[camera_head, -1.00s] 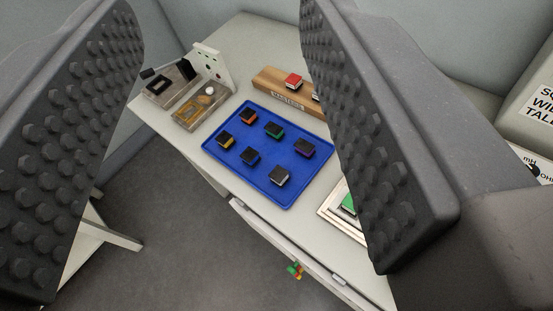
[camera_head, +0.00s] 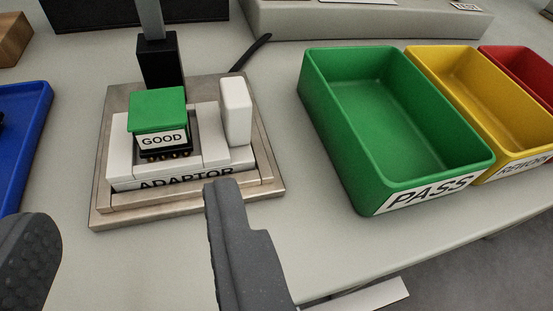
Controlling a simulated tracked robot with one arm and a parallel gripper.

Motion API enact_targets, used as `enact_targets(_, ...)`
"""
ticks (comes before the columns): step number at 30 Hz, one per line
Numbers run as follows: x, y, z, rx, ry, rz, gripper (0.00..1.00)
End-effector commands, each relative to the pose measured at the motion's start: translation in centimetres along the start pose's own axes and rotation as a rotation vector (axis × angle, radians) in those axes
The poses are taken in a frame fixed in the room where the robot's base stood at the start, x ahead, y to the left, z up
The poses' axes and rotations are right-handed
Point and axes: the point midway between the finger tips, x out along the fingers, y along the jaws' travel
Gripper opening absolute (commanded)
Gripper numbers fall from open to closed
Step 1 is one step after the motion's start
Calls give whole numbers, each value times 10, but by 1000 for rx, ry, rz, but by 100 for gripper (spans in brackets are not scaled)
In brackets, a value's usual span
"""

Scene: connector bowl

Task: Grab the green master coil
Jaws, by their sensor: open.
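The green master coil (camera_head: 158,112) is a small block with a green top, a white GOOD label and a dark base with gold contacts. It sits in the white ADAPTOR fixture (camera_head: 122,165), which rests on a metal plate (camera_head: 270,183). My gripper (camera_head: 133,208) is open, with dark fingers at the lower left and bottom middle. Its fingertips are on the near side of the fixture in the picture, with the coil beyond them. Nothing shows between the fingers. The left finger is partly cut off by the frame edge.
A white block (camera_head: 236,110) stands right of the coil, and a black post (camera_head: 160,62) rises behind it. A green PASS bin (camera_head: 330,130), a yellow bin (camera_head: 430,75) and a red bin (camera_head: 510,60) are on the right. A blue tray (camera_head: 35,110) is at the left edge.

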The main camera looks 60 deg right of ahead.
Motion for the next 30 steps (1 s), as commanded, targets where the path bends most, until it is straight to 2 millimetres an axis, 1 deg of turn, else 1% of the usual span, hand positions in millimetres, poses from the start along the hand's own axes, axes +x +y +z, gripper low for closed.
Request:
enact_targets(4,22,3,4,-8,-2,11,44)
enact_targets(9,54,3,2,-4,1,10,44)
enact_targets(12,69,2,2,-4,-1,7,44)
enact_targets(15,79,2,3,-5,-2,7,44)
enact_targets(23,91,2,2,-4,-1,6,44)
enact_targets(26,102,2,2,-2,1,6,44)
enact_targets(30,123,2,3,-2,-2,7,44)
